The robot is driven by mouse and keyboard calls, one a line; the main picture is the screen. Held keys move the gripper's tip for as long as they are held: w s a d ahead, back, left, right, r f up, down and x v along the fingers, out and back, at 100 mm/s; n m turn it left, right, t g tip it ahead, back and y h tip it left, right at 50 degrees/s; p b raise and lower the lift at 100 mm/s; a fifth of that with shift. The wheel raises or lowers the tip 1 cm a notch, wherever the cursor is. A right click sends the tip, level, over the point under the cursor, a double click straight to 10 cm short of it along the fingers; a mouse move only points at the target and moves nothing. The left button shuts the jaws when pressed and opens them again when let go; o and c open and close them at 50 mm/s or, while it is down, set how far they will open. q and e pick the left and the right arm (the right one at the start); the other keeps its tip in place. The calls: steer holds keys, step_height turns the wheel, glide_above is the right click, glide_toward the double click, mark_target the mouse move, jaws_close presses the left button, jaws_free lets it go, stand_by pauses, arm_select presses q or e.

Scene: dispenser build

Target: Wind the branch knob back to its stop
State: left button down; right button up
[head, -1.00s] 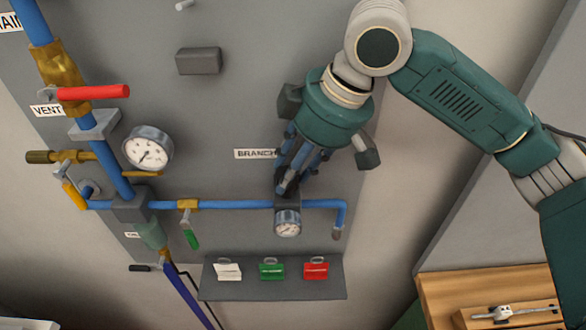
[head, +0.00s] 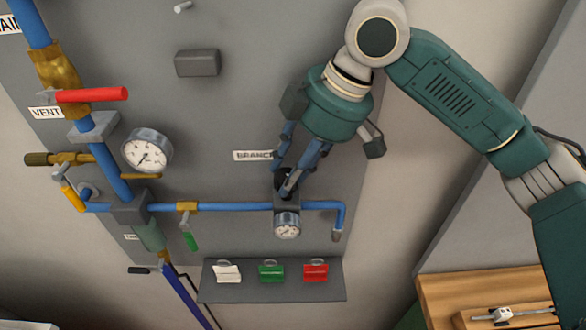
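The branch knob (head: 284,178) is a small black knob on the regulator body above a small round gauge (head: 287,226), below the BRANCH label (head: 253,156). It is partly hidden by my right gripper. My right gripper (head: 282,177) comes in from the upper right. Its blue-grey fingers are spread apart around the knob, with the dark knob showing between them. Whether a fingertip still touches the knob I cannot tell. The gauge's needle is too small to read. My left gripper is not in view.
A red lever (head: 92,95) and a larger gauge (head: 147,152) are further left. A shelf (head: 270,291) with white, green and red tags is below.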

steer(key=o, duration=0.3)
steer(key=shift+a+r, duration=0.15)
steer(key=shift+a, duration=0.05)
steer(key=shift+s+a, duration=0.1)
steer(key=shift+a, duration=0.05)
steer(key=v, duration=1.2)
steer(key=shift+a, duration=0.1)
